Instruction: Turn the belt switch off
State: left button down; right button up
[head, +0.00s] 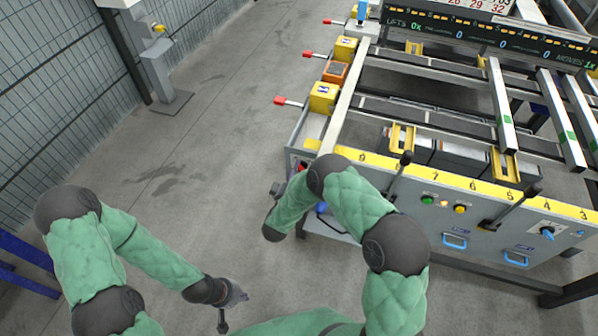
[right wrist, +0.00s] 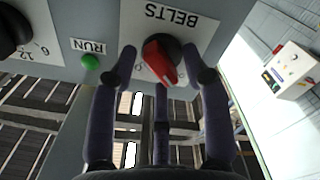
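The belt switch (right wrist: 163,60) is a red knob on a dark round base in the right wrist view. It sits on a white plate (right wrist: 195,25) marked BELTS, which appears upside down. The red handle slants down and right; finger and shadow partly hide the position marks. My right gripper (right wrist: 163,75) is open, with fingers on both sides of the knob and one below it. I cannot tell whether they touch it. In the head view my right arm hides most of this area. My left gripper (head: 226,306) hangs low over the floor, away from the table.
A green RUN light (right wrist: 91,62) and a black dial (right wrist: 12,32) are beside the switch. The runout table's front panel (head: 420,185) carries levers, a green button (head: 427,199) and a yellow button (head: 460,209). Open floor (head: 215,120) lies left of the table.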

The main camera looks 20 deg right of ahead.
jog(key=v, duration=1.2)
dwell(0.4)
notch_tip(320, 180, down, 11)
jog(key=s+m+g+y+p, duration=0.1)
jog(key=m+g+y+p, duration=0.1)
jog(key=g+y, duration=0.5)
jog(key=s+m+g+y+p, duration=0.1)
jog(key=s+g+y, duration=0.6)
jog(key=s, duration=1.3)
jog(key=shift+s+a+m+g+p, duration=0.35)
jog(key=shift+a+m, duration=0.1)
jog(key=shift+m, duration=0.45)
